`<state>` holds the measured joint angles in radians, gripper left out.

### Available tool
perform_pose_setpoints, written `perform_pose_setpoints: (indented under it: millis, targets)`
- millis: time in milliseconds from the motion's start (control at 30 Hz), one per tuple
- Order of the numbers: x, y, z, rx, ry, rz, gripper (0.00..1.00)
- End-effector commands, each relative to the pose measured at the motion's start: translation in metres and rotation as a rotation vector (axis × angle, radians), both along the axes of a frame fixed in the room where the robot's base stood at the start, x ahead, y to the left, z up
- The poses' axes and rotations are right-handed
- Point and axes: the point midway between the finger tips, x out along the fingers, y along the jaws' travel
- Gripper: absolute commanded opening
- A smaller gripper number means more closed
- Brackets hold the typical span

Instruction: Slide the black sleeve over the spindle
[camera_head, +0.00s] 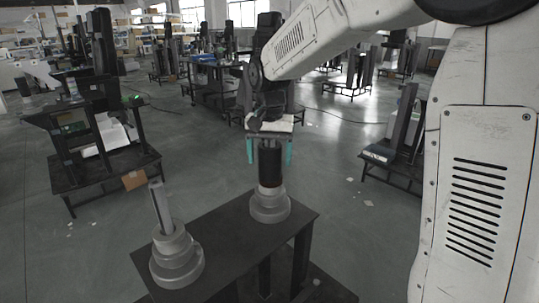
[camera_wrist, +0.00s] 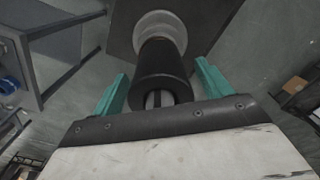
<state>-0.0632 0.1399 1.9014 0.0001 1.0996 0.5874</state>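The black sleeve (camera_head: 269,168) stands upright on the right stepped grey base (camera_head: 270,205). In the wrist view, the sleeve (camera_wrist: 160,70) shows a grey spindle end (camera_wrist: 153,99) inside its open top, so it is around a spindle there. A bare grey spindle (camera_head: 160,207) rises from the left stepped base (camera_head: 177,258). My gripper (camera_head: 269,163) is above the right base, its teal fingers on either side of the sleeve. In the wrist view, my gripper (camera_wrist: 161,68) is open, with gaps between both fingers and the sleeve.
Both bases stand on a dark table (camera_head: 228,238). A workbench with black columns (camera_head: 105,140) is at the left, and another stand (camera_head: 400,140) is at the right. Grey floor (camera_head: 335,190) is open around the table.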

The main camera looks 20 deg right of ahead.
Motion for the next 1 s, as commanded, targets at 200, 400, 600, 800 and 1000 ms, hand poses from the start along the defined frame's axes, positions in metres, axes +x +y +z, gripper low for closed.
perform_pose_setpoints:
  millis: [200, 400, 600, 800, 1000]
  targets:
    - [0.0, 0.0, 0.001, 0.0, 0.002, 0.0, 0.77]
    - [0.0, 0.0, 0.027, 0.0, -0.002, 0.0, 0.77]
    - [0.0, 0.0, 0.06, 0.0, -0.001, 0.0, 0.77]
    - [0.0, 0.0, 0.077, 0.001, 0.001, 0.0, 0.77]
    - [0.0, 0.0, 0.078, 0.001, 0.001, 0.0, 0.77]
